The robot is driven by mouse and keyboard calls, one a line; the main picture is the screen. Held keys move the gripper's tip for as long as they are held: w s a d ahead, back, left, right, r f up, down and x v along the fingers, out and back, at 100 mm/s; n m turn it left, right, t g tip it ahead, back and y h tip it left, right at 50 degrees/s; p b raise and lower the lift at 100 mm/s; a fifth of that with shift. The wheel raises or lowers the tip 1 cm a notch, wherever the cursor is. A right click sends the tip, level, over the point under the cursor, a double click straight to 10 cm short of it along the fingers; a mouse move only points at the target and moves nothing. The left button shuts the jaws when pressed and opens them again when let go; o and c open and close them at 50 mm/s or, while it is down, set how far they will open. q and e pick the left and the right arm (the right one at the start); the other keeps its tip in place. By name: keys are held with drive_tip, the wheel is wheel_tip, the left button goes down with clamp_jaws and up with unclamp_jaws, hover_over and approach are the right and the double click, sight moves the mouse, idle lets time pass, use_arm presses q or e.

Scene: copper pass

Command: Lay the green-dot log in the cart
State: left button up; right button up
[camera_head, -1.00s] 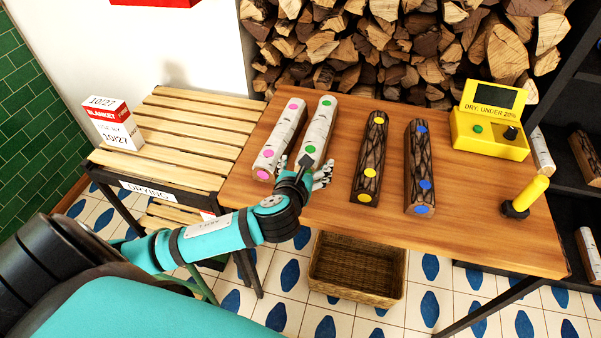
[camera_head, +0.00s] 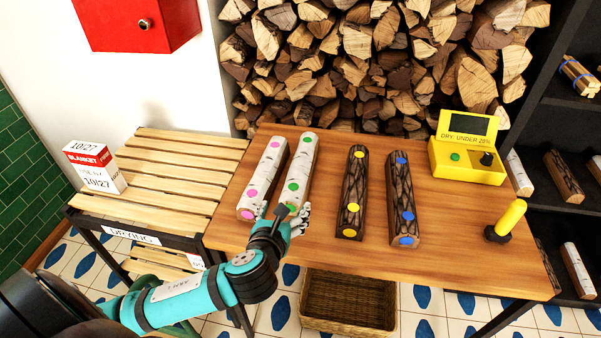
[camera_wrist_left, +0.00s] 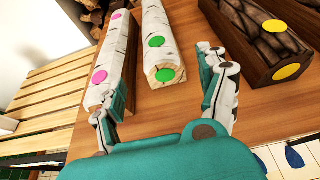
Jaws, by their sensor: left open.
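The green-dot log (camera_head: 301,165) is pale birch with green dots and lies on the wooden table; its near end also shows in the left wrist view (camera_wrist_left: 160,50). My left gripper (camera_head: 283,217) is open at this near end. In the left wrist view, its fingers (camera_wrist_left: 158,88) are spread, with the log's end ahead between them. The left finger is close beside the pink-dot log (camera_head: 265,175); I cannot tell whether they touch. I see no cart in these views. My right gripper is not in view.
On the table (camera_head: 455,262) are a yellow-dot log (camera_head: 353,190), a blue-dot log (camera_head: 404,190), a yellow meter (camera_head: 468,150) and a yellow-handled tool (camera_head: 508,220). A slatted drying rack (camera_head: 165,185) stands left. A wicker basket (camera_head: 347,300) is below. Stacked firewood (camera_head: 350,60) is behind.

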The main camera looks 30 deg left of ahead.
sight(290, 201)
use_arm(q)
drive_tip(key=x, duration=0.5)
drive_tip(key=shift+w, duration=0.1)
drive_tip(key=shift+f+b+x, duration=0.1)
drive_tip(key=shift+b+x, duration=0.1)
drive_tip(key=shift+x, duration=1.2)
drive_tip(key=shift+f+b+x, duration=0.15)
drive_tip(key=shift+b+x, duration=0.05)
drive_tip(key=shift+x, duration=1.15)
drive_tip(key=shift+c, duration=0.2)
drive_tip(key=c, duration=1.4)
drive_tip(key=shift+r, duration=0.15)
drive_tip(key=shift+c, duration=0.3)
